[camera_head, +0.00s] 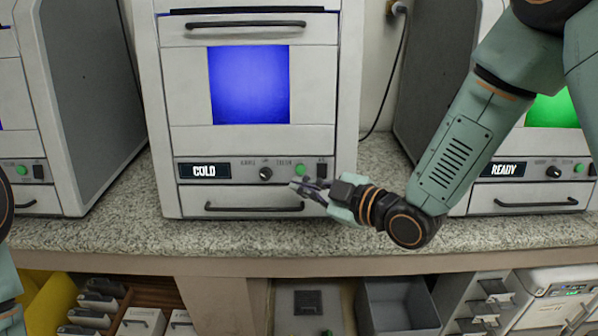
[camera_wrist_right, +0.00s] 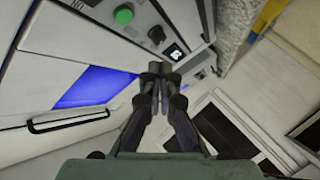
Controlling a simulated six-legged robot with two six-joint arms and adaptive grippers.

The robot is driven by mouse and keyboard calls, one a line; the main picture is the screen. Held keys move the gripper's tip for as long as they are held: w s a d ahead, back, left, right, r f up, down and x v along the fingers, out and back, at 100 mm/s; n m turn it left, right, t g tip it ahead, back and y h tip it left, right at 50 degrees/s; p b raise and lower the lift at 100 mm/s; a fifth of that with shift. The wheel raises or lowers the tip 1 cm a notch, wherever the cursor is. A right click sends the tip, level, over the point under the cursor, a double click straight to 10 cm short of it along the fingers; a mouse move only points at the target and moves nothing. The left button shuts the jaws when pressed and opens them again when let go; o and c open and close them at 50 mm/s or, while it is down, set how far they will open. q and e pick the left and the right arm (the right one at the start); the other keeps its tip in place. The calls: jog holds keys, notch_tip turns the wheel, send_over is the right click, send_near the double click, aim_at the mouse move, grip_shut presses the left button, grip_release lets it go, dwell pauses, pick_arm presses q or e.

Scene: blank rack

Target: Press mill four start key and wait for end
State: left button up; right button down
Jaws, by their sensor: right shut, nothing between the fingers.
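The middle machine (camera_head: 250,140) has a blue-lit window, a display reading COLD (camera_head: 204,170), a black knob (camera_head: 265,173) and a round green button (camera_head: 300,171). I see no mill number on it. My right gripper (camera_head: 293,186) is shut and empty, its fingertips just below the green button; I cannot tell whether they touch the panel. In the right wrist view the closed fingertips (camera_wrist_right: 160,74) are in front of a panel, with a green button (camera_wrist_right: 123,16) and black knob (camera_wrist_right: 156,34) beyond them. My left gripper is not in view; only bits of its arm show at the left edge.
A machine reading READY (camera_head: 503,169) with a green window (camera_head: 553,111) stands at right, partly behind my right arm. Another machine (camera_head: 22,150) is at left. The speckled counter (camera_head: 110,232) is clear in front. Below are a grey bin (camera_head: 398,310) and a wooden rack.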

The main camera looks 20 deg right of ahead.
aim_at(301, 170)
jog(key=w, duration=0.1)
jog(key=w+d, duration=0.1)
jog(key=w, duration=0.1)
jog(key=w+f+b, duration=0.1)
jog(key=w, duration=0.1)
jog(key=shift+d+f, duration=0.1)
jog(key=shift+d, duration=0.25)
jog(key=shift+d, duration=0.15)
dwell(0.3)
